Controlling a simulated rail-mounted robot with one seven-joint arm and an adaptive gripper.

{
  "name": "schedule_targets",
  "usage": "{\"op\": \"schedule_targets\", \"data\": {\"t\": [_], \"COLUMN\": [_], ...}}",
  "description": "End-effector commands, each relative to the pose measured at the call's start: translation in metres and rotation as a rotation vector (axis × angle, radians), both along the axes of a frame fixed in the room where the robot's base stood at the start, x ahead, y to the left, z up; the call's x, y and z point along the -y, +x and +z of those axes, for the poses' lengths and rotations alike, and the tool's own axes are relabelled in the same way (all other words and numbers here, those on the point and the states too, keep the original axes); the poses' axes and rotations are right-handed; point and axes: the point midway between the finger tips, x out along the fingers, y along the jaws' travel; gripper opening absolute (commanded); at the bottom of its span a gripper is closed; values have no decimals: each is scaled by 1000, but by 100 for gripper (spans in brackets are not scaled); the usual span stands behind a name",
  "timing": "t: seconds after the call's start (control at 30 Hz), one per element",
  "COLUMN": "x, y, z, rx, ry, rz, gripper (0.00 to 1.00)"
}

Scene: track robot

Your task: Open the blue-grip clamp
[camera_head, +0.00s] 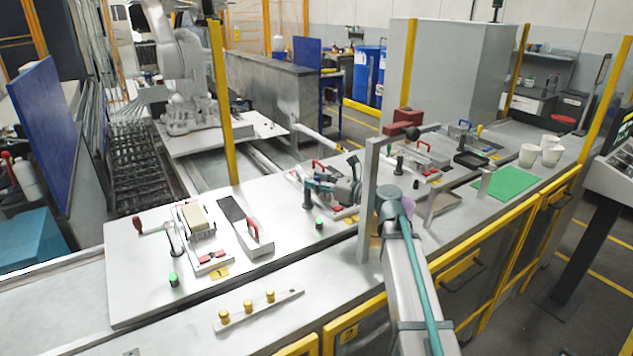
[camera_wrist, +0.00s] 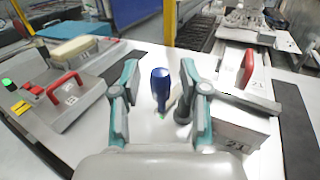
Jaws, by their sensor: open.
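The blue grip (camera_wrist: 161,84) of the clamp stands upright in the wrist view, between my gripper's two fingers. My gripper (camera_wrist: 159,76) is open, with a teal-edged finger on each side of the grip and visible gaps to both. A dark post (camera_wrist: 183,108) stands just right of the grip. The clamp's lower part is largely hidden behind my gripper. In the camera_head view my gripper (camera_head: 337,190) is low over the middle station of the bench, and it covers most of the clamp there.
In the wrist view, a red-handled plate (camera_wrist: 66,84) lies left and a red-handled block (camera_wrist: 247,68) right. The white bench (camera_head: 150,285) holds another clamp with a red grip (camera_head: 138,224). White cups (camera_head: 529,155) and a green mat (camera_head: 506,184) are at the right.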

Motion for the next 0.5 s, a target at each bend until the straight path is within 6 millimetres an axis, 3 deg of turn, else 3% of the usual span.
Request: {"op": "schedule_targets", "data": {"t": [0.17,0.5], "x": [11,65], "y": [-7,-38], "z": [0,0], "rx": [0,1], "ry": [0,1], "rz": [-1,-3], "gripper": [44,44]}}
